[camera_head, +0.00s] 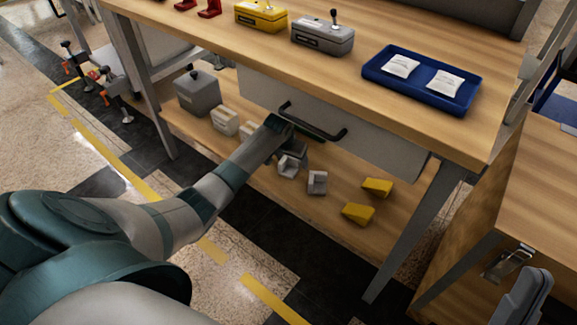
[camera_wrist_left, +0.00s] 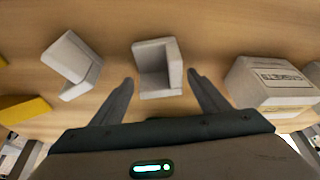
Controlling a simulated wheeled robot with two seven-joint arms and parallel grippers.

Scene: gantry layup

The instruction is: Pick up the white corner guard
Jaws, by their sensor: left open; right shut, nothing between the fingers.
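Two white corner guards lie on the lower shelf. The nearer one to my left gripper (camera_head: 290,143) shows partly in the head view (camera_head: 290,166) and whole in the left wrist view (camera_wrist_left: 157,68). The other corner guard (camera_head: 317,182) lies beside it and shows left of it in the wrist view (camera_wrist_left: 72,65). My left gripper is open, its two fingers (camera_wrist_left: 161,82) spread on either side of the nearer guard in the picture. I cannot tell how deep they reach. My right gripper (camera_head: 526,298) is shut and empty at the lower right, away from the shelf.
Cream boxes (camera_head: 225,121) lie left of the guards and yellow wedges (camera_head: 376,187) lie right. A drawer with a dark handle (camera_head: 315,125) hangs just above my left gripper. The tabletop holds a blue tray (camera_head: 420,82). Table legs (camera_head: 412,240) bound the shelf.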

